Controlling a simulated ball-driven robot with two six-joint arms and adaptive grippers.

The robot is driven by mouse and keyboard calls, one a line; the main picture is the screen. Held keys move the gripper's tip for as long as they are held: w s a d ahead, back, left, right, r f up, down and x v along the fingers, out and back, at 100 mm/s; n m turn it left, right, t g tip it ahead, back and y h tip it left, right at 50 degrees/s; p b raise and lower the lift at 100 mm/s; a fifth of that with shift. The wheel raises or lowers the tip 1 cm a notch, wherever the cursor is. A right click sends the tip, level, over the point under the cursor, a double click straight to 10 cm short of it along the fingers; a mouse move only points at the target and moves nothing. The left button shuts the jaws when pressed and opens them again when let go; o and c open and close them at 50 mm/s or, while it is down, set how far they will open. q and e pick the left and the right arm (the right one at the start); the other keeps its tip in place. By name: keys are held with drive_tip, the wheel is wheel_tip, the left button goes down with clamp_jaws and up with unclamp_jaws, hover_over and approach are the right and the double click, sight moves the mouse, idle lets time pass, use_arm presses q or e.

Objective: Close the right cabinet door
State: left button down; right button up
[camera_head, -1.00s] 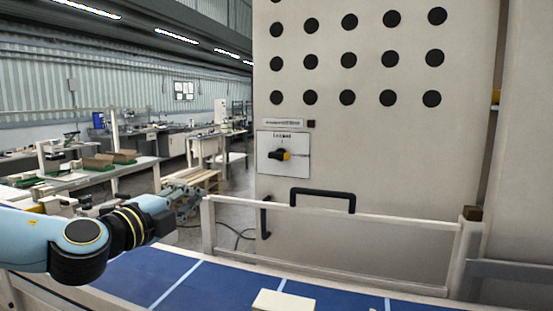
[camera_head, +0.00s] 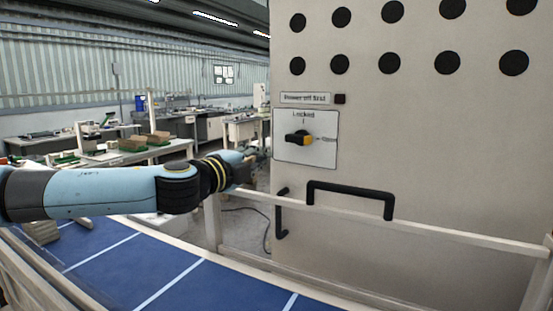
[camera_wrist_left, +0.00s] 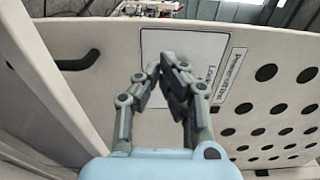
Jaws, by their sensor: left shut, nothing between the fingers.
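The cabinet door (camera_head: 420,140) is a large beige panel with rows of black round holes, filling the right of the head view. It bears a white plate with a black and yellow rotary knob (camera_head: 300,137), a horizontal black handle (camera_head: 350,190) and a smaller vertical black handle (camera_head: 281,213) near its left edge. I cannot tell how far open it is. My left gripper (camera_head: 258,154) is just left of the door's edge in the picture. In the left wrist view, its fingers (camera_wrist_left: 160,66) are shut and empty in front of the door's plate (camera_wrist_left: 205,50). My right gripper is not in view.
A beige rail (camera_head: 430,227) runs across in front of the door's lower part. A blue conveyor bed (camera_head: 150,265) with pale stripes lies below my left arm. Workbenches (camera_head: 100,155) stand in the hall at the back left.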

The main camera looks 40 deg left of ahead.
sight(281, 149)
use_arm(q)
drive_tip(key=x, duration=0.1)
drive_tip(key=p+x, duration=0.1)
drive_tip(key=x, duration=0.1)
drive_tip(key=p+x, duration=0.1)
drive_tip(key=x, duration=0.1)
drive_tip(key=shift+w+r, duration=0.25)
drive_tip(key=shift+r, duration=0.05)
drive_tip(key=shift+w+a+f, duration=0.1)
drive_tip(key=shift+w+f, duration=0.05)
drive_tip(key=shift+w, duration=0.55)
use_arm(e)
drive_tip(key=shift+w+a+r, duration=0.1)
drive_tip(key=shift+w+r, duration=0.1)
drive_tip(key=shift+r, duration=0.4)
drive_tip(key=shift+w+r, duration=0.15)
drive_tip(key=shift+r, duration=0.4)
use_arm(q)
drive_tip(key=shift+f, duration=0.1)
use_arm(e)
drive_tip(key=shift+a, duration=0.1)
